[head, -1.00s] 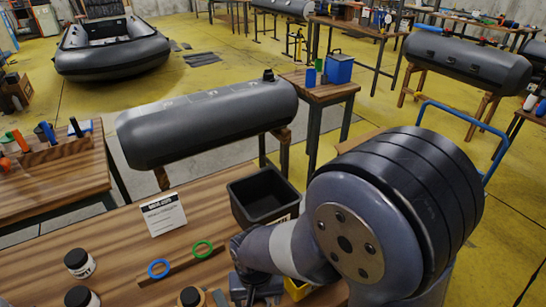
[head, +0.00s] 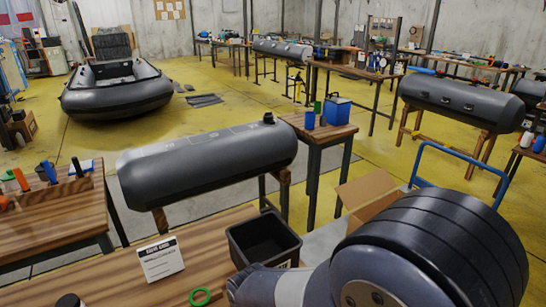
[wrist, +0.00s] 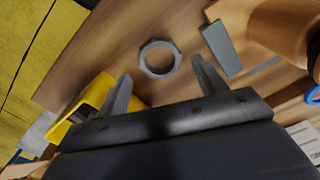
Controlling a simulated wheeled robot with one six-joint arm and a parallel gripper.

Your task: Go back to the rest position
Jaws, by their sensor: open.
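My gripper (wrist: 162,82) shows in the wrist view with its two fingers apart and nothing between them. Beyond the fingertips, a grey ring (wrist: 145,64) lies on the wooden bench top (wrist: 120,30). My arm fills the lower right of the head view, and my gripper is hidden or out of frame there.
In the wrist view a yellow object (wrist: 90,100) is beside the left finger and a grey flat piece (wrist: 222,48) beyond the right one. In the head view the bench holds a black bin (head: 262,240), a sign card (head: 160,260) and a green ring (head: 200,297).

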